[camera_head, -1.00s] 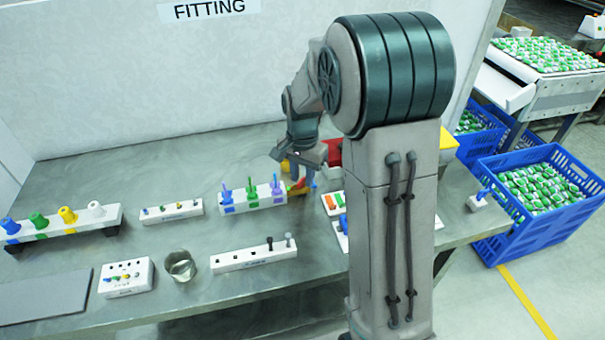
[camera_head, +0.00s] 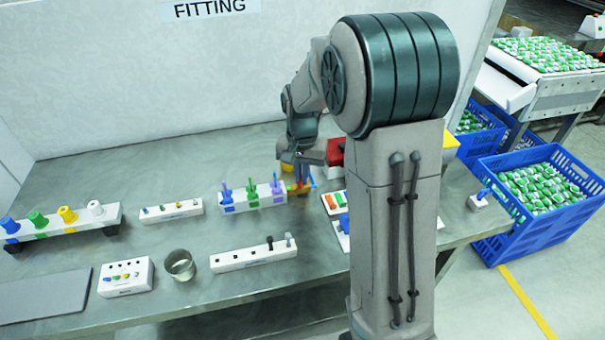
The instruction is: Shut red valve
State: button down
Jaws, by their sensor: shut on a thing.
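A yellow piece (camera_head: 287,168) and a red box (camera_head: 335,152) stand close behind my gripper. A white tray with coloured pieces (camera_head: 334,202) lies just right of it. A metal cup (camera_head: 180,265) and a white peg block (camera_head: 254,258) stand in front. The back left of the table is clear.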

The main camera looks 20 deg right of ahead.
jog(key=n, duration=0.5)
jog(key=shift+w+a, duration=0.1)
jog(key=shift+r+n, duration=0.1)
jog(key=shift+n, duration=0.3)
jog(key=c, duration=1.6)
grip_release()
notch_tip(320, 180, up, 14)
